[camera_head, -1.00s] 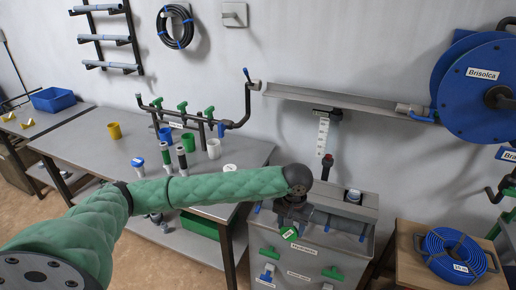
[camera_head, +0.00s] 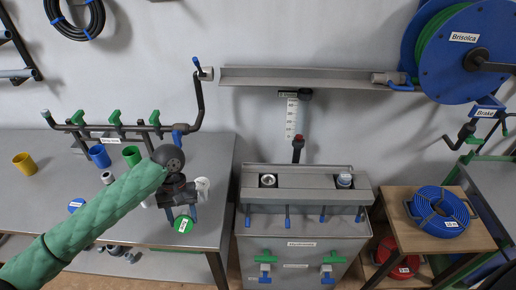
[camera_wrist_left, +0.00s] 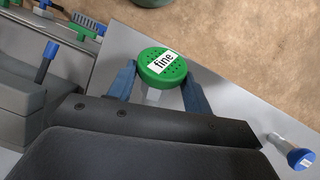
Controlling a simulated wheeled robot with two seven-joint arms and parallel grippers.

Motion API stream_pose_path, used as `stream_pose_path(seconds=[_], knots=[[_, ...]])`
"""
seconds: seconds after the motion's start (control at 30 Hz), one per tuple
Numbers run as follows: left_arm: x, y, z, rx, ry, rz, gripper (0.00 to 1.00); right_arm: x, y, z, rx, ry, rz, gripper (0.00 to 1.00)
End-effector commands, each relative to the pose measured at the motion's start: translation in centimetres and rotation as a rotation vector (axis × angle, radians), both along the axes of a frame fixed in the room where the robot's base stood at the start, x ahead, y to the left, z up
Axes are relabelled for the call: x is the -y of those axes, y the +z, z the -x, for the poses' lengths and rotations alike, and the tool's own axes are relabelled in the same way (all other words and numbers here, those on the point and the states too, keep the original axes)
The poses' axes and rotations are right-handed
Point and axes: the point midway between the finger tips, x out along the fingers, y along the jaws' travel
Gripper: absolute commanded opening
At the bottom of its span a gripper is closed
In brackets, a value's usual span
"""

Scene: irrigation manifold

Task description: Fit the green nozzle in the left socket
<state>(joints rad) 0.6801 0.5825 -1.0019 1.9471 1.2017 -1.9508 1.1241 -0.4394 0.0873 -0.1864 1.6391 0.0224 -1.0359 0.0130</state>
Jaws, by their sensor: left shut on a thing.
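My left gripper (camera_head: 181,212) is shut on the green nozzle (camera_head: 183,224), left of the grey manifold box and over the bench's right front part. In the left wrist view the nozzle (camera_wrist_left: 162,68) shows its round green face with holes and a "fine" label, between the two blue fingers. A clear stem shows partly below the face. The left socket (camera_head: 268,181) is a dark square with a pale ring on top of the grey box (camera_head: 256,222). My right gripper is out of view.
Yellow (camera_head: 24,163), blue (camera_head: 99,155) and green (camera_head: 131,156) cups stand behind. A gauge pipe (camera_head: 298,150) rises behind the box. A wooden stand (camera_head: 398,220) with a blue hose coil is right.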

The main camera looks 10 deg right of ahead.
Motion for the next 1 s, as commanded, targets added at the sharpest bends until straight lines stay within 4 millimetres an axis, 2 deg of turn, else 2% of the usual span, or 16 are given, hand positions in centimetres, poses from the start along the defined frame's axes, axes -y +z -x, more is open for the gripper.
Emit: stream_pose_path(seconds=[0.03,0.17,0.4,0.6,0.83,1.0], knots=[[1.5,0.4,0.2,-0.023,0.002,0.004,0.21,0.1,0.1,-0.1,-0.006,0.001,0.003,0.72],[4.7,0.8,0.4,-0.081,0.02,0.0,0.21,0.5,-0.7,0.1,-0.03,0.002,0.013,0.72],[11.4,1.8,0.6,-0.201,0.109,0.006,0.21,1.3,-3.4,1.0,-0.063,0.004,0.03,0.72],[15.5,2.7,0.3,-0.276,0.225,0.023,0.21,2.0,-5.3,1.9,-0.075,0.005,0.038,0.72],[18.9,3.8,-0.3,-0.343,0.368,0.052,0.21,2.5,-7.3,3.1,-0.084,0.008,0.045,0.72],[22.2,5.2,-1.5,-0.415,0.561,0.104,0.21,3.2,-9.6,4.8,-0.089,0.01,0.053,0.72]])
